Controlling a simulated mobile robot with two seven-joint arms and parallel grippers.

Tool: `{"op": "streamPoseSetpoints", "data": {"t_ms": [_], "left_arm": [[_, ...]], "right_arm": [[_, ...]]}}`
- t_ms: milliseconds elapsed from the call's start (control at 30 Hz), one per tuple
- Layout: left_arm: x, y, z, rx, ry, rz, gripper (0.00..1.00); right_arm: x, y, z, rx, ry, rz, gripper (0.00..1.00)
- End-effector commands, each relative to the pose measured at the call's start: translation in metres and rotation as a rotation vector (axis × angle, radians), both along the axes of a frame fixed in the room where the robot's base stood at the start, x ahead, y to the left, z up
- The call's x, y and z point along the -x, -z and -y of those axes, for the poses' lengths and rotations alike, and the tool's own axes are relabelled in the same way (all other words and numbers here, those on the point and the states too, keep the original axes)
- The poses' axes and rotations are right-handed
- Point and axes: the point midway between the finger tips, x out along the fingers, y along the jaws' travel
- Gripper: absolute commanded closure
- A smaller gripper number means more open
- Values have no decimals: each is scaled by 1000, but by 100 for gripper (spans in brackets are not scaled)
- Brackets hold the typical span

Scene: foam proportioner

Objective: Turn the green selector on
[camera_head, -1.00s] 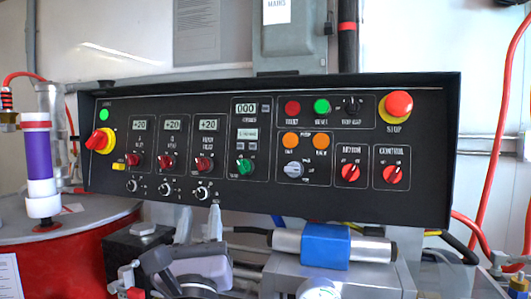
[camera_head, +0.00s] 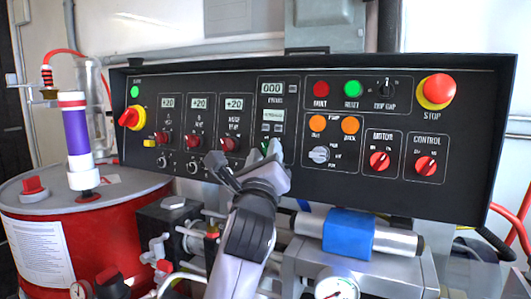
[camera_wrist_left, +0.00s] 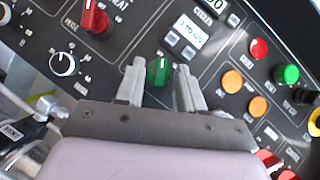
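The green selector (camera_head: 274,147) is on the lower middle of the black control panel (camera_head: 226,77), partly hidden behind my left gripper in the head view. In the left wrist view the green selector (camera_wrist_left: 159,71) shows between the two grey fingers. My left gripper (camera_head: 246,162) is open in front of the panel, with its fingertips (camera_wrist_left: 160,78) one on each side of the selector. A gap shows between the selector and each finger. I cannot tell how far the tips are from the panel face. My right gripper is not in view.
Three red knobs (camera_head: 198,145) sit left of the selector. Orange buttons (camera_head: 350,124) and a grey knob (camera_head: 318,155) sit right of it. The red stop button (camera_head: 438,88) is at the upper right. A blue-banded cylinder (camera_head: 348,232) and a red drum (camera_head: 90,230) stand below the panel.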

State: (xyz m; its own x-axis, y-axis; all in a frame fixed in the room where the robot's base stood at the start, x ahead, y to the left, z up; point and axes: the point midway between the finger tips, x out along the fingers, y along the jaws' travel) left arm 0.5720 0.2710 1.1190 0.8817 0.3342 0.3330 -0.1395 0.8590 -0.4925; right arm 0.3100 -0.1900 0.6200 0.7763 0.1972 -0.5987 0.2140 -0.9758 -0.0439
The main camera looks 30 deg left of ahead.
Motion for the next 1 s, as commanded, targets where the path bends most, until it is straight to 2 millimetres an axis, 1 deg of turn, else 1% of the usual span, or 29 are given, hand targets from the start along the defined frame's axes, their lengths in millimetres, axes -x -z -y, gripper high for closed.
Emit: {"op": "streamPoseSetpoints", "data": {"t_ms": [100,333,367,400,433,467,767,1000], "left_arm": [[-4,-1,-2,-1,0,0,63],[-4,-1,-2,-1,0,0,63],[-4,-1,-2,-1,0,0,69],[-4,-1,-2,-1,0,0,82],[-4,-1,-2,-1,0,0,92],[-4,-1,-2,-1,0,0,98],[-4,-2,-2,-26,4,-3,98],[-4,-4,-3,-144,24,-12,98]], "right_arm": [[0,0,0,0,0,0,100],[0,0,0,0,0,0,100],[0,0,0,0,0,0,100],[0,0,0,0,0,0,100],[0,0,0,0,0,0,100],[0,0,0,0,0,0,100],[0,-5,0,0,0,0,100],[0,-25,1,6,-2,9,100]]}}
